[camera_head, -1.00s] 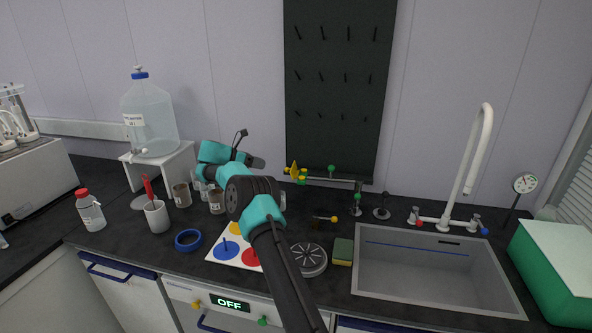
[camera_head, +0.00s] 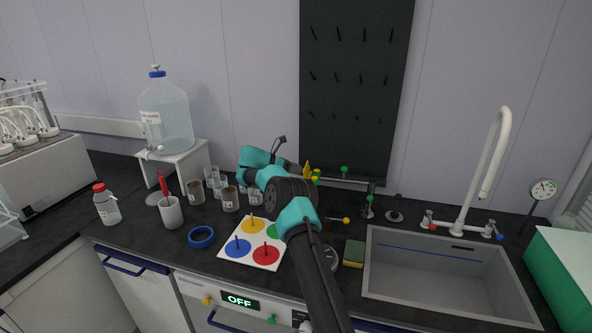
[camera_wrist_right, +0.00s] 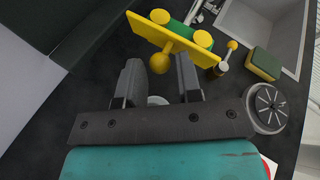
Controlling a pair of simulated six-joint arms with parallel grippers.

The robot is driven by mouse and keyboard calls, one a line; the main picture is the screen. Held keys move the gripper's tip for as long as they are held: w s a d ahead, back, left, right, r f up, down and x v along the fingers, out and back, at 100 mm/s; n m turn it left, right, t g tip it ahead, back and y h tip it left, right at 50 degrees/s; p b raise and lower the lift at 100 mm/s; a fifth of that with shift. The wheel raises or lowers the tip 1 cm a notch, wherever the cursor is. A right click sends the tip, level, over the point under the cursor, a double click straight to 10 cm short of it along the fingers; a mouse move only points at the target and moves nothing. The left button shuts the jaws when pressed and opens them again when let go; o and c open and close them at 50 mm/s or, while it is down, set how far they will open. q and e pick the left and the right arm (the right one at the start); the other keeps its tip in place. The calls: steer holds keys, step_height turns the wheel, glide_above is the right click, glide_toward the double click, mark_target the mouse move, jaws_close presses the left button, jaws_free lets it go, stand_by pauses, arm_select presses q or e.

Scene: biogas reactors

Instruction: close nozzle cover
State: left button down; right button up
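The yellow cover plate (camera_wrist_right: 172,38) shows in the right wrist view with a yellow ball knob (camera_wrist_right: 158,64) and a green part with yellow ends behind it. In the head view the yellow piece (camera_head: 308,168) is at the left end of the pipe, just right of my right gripper (camera_head: 292,168). In the wrist view my right gripper (camera_wrist_right: 159,68) is open, its two fingers on either side of the ball knob with gaps showing. I cannot tell whether the cover is fully open. My left gripper is not in view.
A sink (camera_head: 440,273) and tap (camera_head: 485,170) are to the right. A sponge (camera_head: 354,254) and round gauge-like disc (camera_wrist_right: 268,107) lie nearby. Brown cans (camera_head: 230,199), a colour-dot board (camera_head: 236,259) and blue tape (camera_head: 201,237) are left. A dark pegboard (camera_head: 355,80) stands behind.

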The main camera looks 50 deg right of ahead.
jaws_close()
